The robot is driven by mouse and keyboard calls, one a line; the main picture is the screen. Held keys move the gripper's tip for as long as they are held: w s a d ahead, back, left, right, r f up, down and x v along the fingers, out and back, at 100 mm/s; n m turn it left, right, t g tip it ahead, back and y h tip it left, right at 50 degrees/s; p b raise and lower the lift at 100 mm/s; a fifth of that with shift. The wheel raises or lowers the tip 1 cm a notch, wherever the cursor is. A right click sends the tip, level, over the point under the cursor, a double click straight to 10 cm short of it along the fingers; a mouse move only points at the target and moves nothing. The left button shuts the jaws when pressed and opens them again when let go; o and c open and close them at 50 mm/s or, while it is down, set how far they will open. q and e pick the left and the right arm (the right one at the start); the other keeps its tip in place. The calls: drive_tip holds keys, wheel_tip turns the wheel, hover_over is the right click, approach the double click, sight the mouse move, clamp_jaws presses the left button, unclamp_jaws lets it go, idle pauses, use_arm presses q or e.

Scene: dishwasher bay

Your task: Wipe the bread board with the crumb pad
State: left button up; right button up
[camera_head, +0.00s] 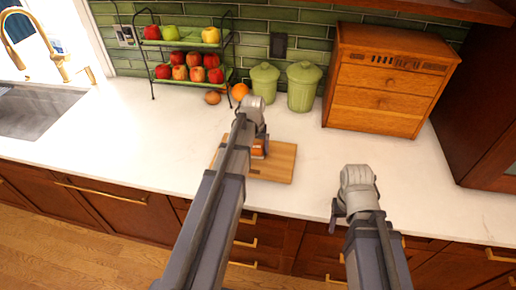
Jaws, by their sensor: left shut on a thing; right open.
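The bread board (277,164), a flat light-wood rectangle, lies on the white counter near its front edge. My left gripper (259,133) is over the board and shut on the crumb pad (259,148), a small orange-brown block that shows just below and right of the wrist. The pad is at or just above the board's surface; I cannot tell whether it touches. My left arm hides the left part of the board. My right gripper (341,208) is open and empty, to the right of the board near the counter's front edge; its fingers are only partly visible.
A two-tier fruit rack (187,72) stands at the back left, with loose fruit beside it. Two green lidded canisters (302,88) and a wooden drawer box (388,82) stand at the back. A sink (35,110) is at far left. The counter right of the board is clear.

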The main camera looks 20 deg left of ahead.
use_arm(q)
drive_tip(key=shift+s+a+r, duration=0.1)
drive_tip(key=shift+s+a, duration=0.05)
drive_tip(key=shift+a, duration=0.75)
drive_tip(key=shift+s+a, duration=0.15)
drive_tip(key=shift+a, duration=0.75)
drive_tip(key=shift+r, duration=0.1)
wheel_tip(320, 180, up, 6)
drive_tip(key=p, duration=0.6)
wheel_tip(320, 180, up, 3)
drive_tip(key=p, duration=0.3)
